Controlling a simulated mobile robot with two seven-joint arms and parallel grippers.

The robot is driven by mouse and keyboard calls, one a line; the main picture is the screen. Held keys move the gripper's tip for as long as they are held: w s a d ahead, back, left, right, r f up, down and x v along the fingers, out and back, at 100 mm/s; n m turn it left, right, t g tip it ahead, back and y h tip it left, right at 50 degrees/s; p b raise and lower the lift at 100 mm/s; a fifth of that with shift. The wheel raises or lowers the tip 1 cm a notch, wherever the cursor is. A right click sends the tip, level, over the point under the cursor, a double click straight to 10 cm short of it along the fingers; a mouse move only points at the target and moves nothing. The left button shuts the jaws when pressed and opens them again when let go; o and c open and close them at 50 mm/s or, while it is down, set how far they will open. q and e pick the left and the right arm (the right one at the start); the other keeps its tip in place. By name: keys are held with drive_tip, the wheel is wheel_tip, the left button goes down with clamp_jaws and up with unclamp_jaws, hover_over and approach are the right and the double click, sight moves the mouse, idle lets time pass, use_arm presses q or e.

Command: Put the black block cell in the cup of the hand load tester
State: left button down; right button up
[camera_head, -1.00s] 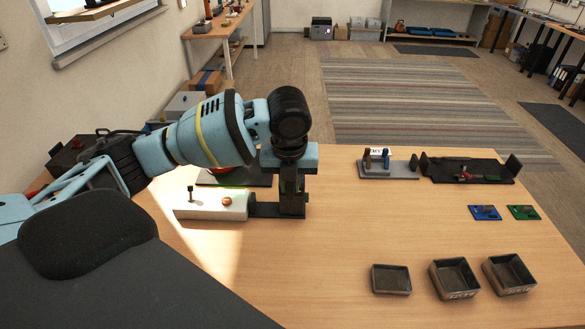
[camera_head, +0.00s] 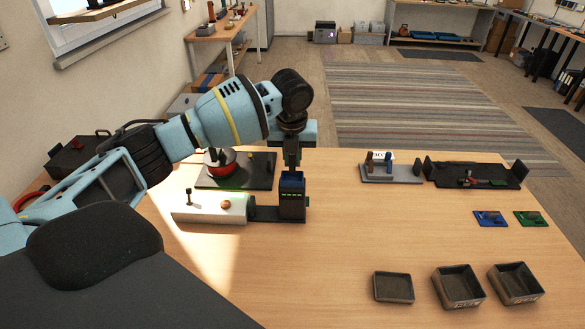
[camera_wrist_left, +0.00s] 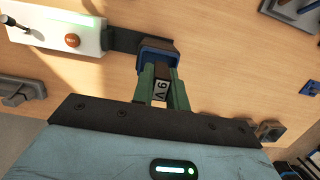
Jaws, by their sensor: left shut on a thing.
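The hand load tester has a white body (camera_head: 210,207) with a dark arm that carries an upright cup (camera_head: 291,203). The cup has a blue rim and a row of small green marks. My left gripper (camera_head: 291,168) points down directly over the cup. In the left wrist view its green fingers (camera_wrist_left: 162,95) are shut on the black block cell (camera_wrist_left: 160,91), whose pale label reads 9V. The cup's blue rim (camera_wrist_left: 158,51) shows just beyond the fingertips. The cell's lower end is hidden, so I cannot tell whether it is inside the cup. My right gripper is out of view.
A black panel with a red round part (camera_head: 219,160) stands behind the tester. A grey stand (camera_head: 391,175) and a black tray (camera_head: 473,175) are at the back right. Several open dark boxes (camera_head: 393,288) sit at the front right. The table's middle is clear.

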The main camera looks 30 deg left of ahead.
sight(292, 171)
use_arm(q)
drive_tip(key=shift+s+f, duration=0.1)
drive_tip(key=shift+f, duration=1.6)
drive_tip(key=shift+f, duration=0.15)
drive_tip(key=c, duration=1.7)
unclamp_jaws()
drive_tip(key=r, duration=0.4)
drive_tip(key=s+r, duration=0.1)
drive_tip(key=r, duration=0.3)
drive_tip(key=d+r, duration=0.1)
drive_tip(key=r, duration=0.3)
drive_tip(key=shift+s+r+p, duration=0.1)
drive_tip(key=shift+s+p, duration=0.15)
drive_tip(key=shift+p, duration=0.15)
